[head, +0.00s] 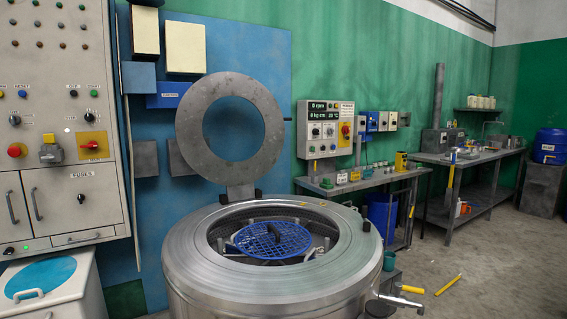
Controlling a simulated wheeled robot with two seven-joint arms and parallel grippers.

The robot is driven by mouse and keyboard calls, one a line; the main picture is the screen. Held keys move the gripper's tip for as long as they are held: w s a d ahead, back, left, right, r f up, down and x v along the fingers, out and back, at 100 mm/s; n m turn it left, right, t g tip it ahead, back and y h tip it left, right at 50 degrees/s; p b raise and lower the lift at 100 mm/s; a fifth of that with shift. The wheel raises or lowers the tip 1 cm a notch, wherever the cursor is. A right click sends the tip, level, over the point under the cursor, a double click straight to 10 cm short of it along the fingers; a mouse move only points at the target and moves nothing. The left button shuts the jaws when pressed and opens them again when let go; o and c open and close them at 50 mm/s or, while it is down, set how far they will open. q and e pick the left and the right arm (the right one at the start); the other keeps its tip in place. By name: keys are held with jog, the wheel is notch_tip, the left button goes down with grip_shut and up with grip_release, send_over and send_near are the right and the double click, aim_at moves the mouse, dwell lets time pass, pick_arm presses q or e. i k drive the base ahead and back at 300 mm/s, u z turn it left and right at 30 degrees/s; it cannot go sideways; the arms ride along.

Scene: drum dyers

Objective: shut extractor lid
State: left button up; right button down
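The extractor (188,260) is a round steel drum machine in the middle of the head view. Its lid, a grey metal ring (183,128) with a large round hole, stands upright behind the drum opening, joined at a hinge plate (240,192) on the far rim. The lid is open. Inside the opening, a blue mesh disc (273,240) with a dark handle lies in the perforated basket. A small dark block (366,220) stands on the rim at the right. Neither of my grippers shows in the head view.
A control cabinet (62,120) stands at the left, above a white bin with a blue top (45,278). A workbench (385,178) and control box (326,128) stand behind right. A tap (400,302) sticks out front right.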

aim_at(239, 178)
jog(key=z, duration=2.2)
jog(key=i, duration=4.65)
jog(key=u, duration=2.8)
jog(key=i, duration=3.2)
jog(key=u, duration=0.15)
